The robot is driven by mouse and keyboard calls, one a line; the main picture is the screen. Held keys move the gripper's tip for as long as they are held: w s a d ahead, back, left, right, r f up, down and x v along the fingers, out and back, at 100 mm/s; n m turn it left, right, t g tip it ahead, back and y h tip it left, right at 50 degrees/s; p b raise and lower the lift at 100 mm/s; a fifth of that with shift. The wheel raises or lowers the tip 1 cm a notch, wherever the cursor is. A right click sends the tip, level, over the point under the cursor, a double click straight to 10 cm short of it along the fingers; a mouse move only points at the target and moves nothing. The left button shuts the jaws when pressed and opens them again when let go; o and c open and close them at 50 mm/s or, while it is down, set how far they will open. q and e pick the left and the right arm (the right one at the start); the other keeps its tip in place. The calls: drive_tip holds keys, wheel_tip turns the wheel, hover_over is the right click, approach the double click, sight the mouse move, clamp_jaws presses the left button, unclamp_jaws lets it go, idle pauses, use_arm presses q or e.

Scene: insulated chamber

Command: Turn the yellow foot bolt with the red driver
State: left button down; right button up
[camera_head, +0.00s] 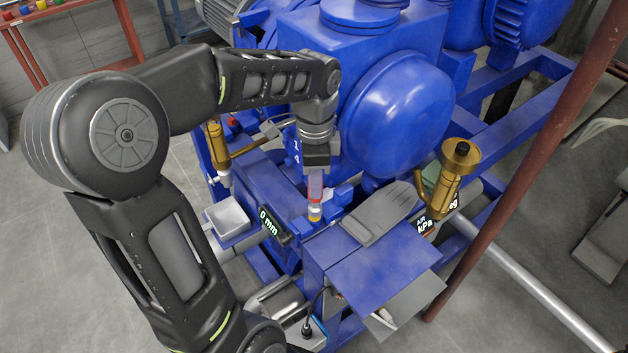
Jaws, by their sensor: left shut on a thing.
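My left gripper (316,168) points down over the blue machine frame near the middle of the head view. It is shut on the red driver (315,188), which stands roughly upright below it. The yellow foot bolt (315,214) is directly under the driver. The driver's lower end seems to meet the bolt, but the contact is too small to tell. The fingers are partly hidden by the gripper body. My right gripper is not in view.
A display reading "0 mm" (269,224) is left of the bolt. A grey metal tray (228,220) and a brass fitting (216,148) are further left. A second brass fitting (456,172) is right. A large blue rounded housing (398,112) stands close behind my gripper.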

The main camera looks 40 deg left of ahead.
use_arm(q)
drive_tip(key=shift+r+p, duration=0.35)
drive_tip(key=shift+r, duration=0.3)
drive_tip(key=shift+r+p, duration=0.45)
drive_tip(key=shift+r, duration=0.7)
drive_tip(key=shift+s, duration=0.15)
